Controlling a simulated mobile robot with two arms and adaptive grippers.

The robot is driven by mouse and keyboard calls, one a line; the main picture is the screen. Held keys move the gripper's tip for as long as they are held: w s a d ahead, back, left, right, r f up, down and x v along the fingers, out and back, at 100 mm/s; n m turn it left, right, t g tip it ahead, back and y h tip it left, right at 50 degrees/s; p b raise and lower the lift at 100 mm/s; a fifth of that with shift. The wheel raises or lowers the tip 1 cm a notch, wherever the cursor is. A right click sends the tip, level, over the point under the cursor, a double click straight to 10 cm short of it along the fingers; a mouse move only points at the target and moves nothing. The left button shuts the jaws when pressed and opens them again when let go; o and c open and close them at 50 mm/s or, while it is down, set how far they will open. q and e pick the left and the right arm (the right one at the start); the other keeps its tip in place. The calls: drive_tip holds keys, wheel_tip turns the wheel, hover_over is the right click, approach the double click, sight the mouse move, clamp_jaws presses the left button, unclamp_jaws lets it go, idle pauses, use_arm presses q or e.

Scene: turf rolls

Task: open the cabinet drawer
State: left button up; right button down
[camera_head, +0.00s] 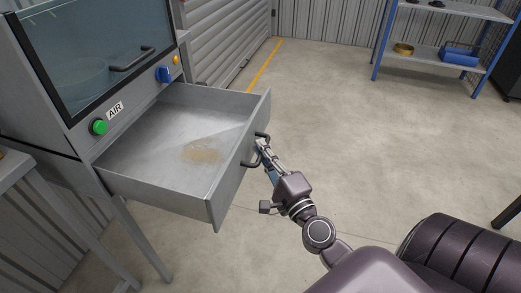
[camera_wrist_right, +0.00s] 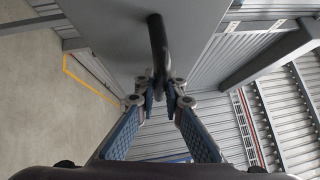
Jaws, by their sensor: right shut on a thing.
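The grey metal cabinet (camera_head: 30,100) stands at the left in the head view. Its drawer (camera_head: 165,192) is pulled well out, and its inside shows empty except for a brownish stain on the floor of it. A black bar handle (camera_head: 250,162) is on the drawer front. My right gripper (camera_head: 262,152) is at the handle and shut on it. In the right wrist view the handle (camera_wrist_right: 156,40) runs down between the fingertips of the right gripper (camera_wrist_right: 159,90). My left gripper is not in view.
A glass-fronted door with a handle (camera_head: 132,59), a green button (camera_head: 99,127) and a blue knob (camera_head: 164,74) are above the drawer. A blue-framed shelf (camera_head: 425,58) stands at the back right. The concrete floor between is clear.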

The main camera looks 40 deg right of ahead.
drive_tip(key=c, duration=2)
unclamp_jaws()
drive_tip(key=shift+s, duration=0.15)
drive_tip(key=s, duration=0.3)
drive_tip(key=s+a+f, duration=0.1)
drive_tip(key=s, duration=0.7)
drive_tip(key=shift+s+a+f, duration=0.25)
drive_tip(key=shift+a+f, duration=0.05)
drive_tip(key=shift+f, duration=0.05)
